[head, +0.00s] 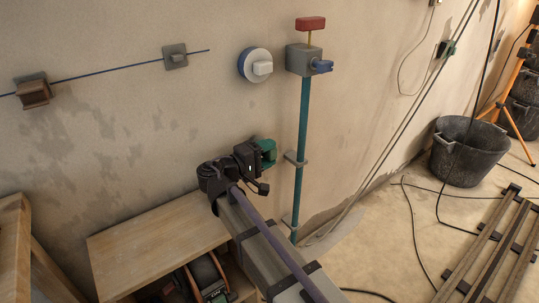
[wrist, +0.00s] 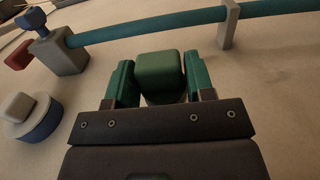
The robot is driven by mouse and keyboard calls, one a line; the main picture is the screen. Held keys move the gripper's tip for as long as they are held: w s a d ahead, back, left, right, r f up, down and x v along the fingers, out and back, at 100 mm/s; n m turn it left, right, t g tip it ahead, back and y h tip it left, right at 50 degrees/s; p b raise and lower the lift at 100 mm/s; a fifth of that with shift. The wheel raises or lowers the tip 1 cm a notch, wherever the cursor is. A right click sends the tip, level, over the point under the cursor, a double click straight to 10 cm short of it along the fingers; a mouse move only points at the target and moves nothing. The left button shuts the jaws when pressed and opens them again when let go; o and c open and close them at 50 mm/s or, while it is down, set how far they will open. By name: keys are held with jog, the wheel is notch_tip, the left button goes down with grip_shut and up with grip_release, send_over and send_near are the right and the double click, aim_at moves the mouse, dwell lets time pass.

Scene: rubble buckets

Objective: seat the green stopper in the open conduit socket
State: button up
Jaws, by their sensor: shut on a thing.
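My gripper (wrist: 160,84) is shut on the green stopper (wrist: 160,72), a dark green rounded block between two green jaws in the wrist view. In the head view my gripper (head: 265,151) is close to the wall, left of the teal pipe (head: 302,125); the stopper cannot be told apart from the jaws there. I cannot make out a clearly open conduit socket; the wall behind the gripper is partly hidden. A small grey wall box (head: 175,56) sits on a thin blue line at upper left.
A grey valve box (head: 301,60) with red handle and blue outlet tops the pipe. A round blue-and-white knob (head: 256,66) is beside it. A rusty box (head: 33,92) is far left. A wooden cabinet (head: 150,246) stands below; a black bucket (head: 467,152) is at right.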

jog(key=shift+w+a, duration=0.15)
jog(key=shift+w, duration=0.05)
jog(key=o, duration=1.4)
jog(key=shift+o, duration=0.2)
jog(key=v, duration=1.1)
jog(key=shift+r, duration=0.1)
